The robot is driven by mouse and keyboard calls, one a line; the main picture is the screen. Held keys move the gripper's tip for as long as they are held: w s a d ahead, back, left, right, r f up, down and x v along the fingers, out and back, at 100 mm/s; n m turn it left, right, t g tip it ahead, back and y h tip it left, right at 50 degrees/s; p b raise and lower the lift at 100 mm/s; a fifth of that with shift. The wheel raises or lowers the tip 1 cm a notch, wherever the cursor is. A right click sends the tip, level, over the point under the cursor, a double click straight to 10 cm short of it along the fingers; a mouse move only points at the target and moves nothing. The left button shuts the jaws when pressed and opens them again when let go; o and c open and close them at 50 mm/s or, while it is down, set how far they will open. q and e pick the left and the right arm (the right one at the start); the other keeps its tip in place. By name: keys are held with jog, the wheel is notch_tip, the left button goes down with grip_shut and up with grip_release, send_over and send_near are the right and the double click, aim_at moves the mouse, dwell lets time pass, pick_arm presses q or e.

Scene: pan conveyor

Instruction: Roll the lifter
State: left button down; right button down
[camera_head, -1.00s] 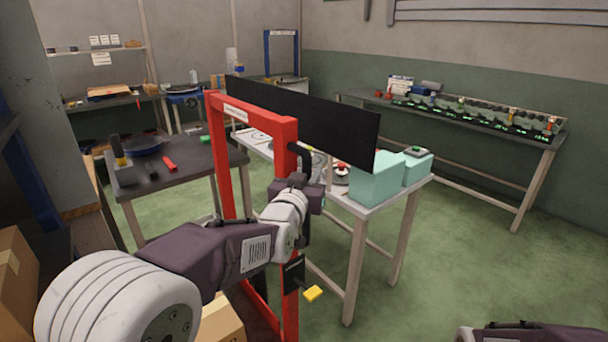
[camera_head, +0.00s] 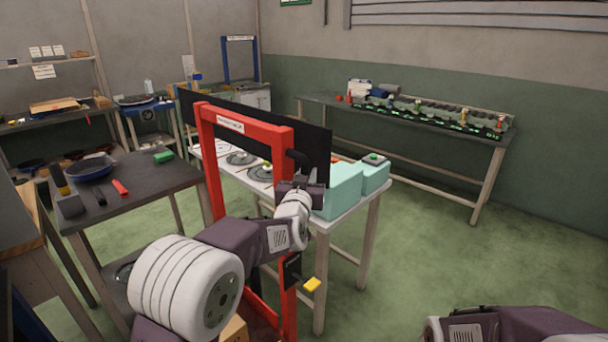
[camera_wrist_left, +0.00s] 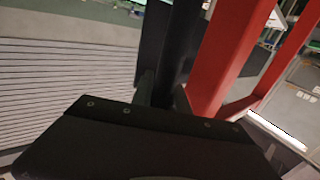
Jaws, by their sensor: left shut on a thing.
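The lifter (camera_head: 212,170) is a red upright frame with a white label on its top bar, standing in front of me. A black handle (camera_head: 298,158) sticks out from its right post, and a yellow pedal (camera_head: 312,285) sits low on that post. My left gripper (camera_head: 300,184) is at the right post, shut on the black handle; the arm partly hides the grip. In the left wrist view the handle (camera_wrist_left: 167,55) stands between the fingers, with a red post (camera_wrist_left: 222,60) just beside it. My right arm shows at the bottom right, but its gripper is out of view.
A white-topped table (camera_head: 345,210) with mint-green boxes (camera_head: 340,188) and a long black panel (camera_head: 318,150) stands just behind the lifter. A dark table (camera_head: 150,185) with a pan (camera_head: 90,168) is at left. Green floor (camera_head: 440,250) is open at right.

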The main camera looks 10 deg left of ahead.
pick_arm(q)
jog(key=shift+s+d+f, duration=0.1)
jog(key=shift+d+f, duration=0.15)
jog(key=shift+f, duration=0.2)
jog(key=c, duration=1.6)
grip_release()
jog(key=o, duration=0.3)
jog(key=shift+d, duration=0.2)
jog(key=s, duration=0.9)
jog(key=shift+a+r, duration=0.25)
jog(key=shift+a, duration=0.2)
